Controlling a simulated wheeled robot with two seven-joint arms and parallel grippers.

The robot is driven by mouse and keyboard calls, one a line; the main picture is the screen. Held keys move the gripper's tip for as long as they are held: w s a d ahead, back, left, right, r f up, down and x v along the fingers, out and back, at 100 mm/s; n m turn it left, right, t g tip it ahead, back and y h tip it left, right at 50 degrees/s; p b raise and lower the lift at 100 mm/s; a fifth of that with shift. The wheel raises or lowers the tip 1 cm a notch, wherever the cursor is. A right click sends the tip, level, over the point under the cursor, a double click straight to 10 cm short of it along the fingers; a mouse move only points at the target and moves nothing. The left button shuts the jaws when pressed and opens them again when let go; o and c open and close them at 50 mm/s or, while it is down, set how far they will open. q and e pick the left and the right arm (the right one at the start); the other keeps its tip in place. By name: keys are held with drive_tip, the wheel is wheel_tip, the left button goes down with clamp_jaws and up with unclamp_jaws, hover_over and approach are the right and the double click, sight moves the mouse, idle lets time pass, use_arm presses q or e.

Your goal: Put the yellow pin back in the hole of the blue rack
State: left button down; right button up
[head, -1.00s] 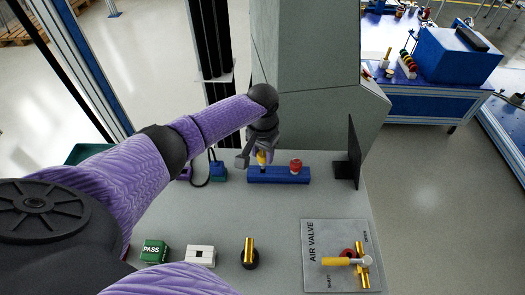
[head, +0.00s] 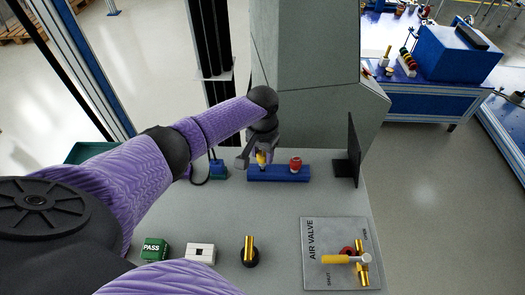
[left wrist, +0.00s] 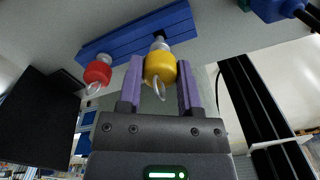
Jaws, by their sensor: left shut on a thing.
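The yellow pin (head: 261,157) is held between the two fingers of my left gripper (head: 260,153), over the left part of the blue rack (head: 283,176). In the left wrist view the yellow pin (left wrist: 159,68), with a wire ring, sits between the purple fingers (left wrist: 160,85). Its grey metal end points at the blue rack (left wrist: 120,38) and overlaps it. I cannot tell whether the tip is inside the hole or just above it. A red pin (head: 296,164) stands upright in the rack to the right. My right gripper is not in view.
A dark upright panel (head: 353,152) stands right of the rack. A blue block with a cable (head: 218,170) is to its left. Nearer are a green PASS block (head: 154,249), a white block (head: 200,254), a brass part (head: 249,250) and the air valve plate (head: 315,279).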

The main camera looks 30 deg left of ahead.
sight(262, 154)
use_arm(q)
drive_tip(key=shift+f+b, duration=0.75)
drive_tip(key=shift+f, duration=0.55)
drive_tip(key=shift+c, duration=1)
unclamp_jaws()
wheel_tip(262, 154, up, 9)
drive_tip(key=p, duration=0.4)
drive_tip(key=shift+r, duration=0.5)
drive_tip(key=shift+f, duration=0.1)
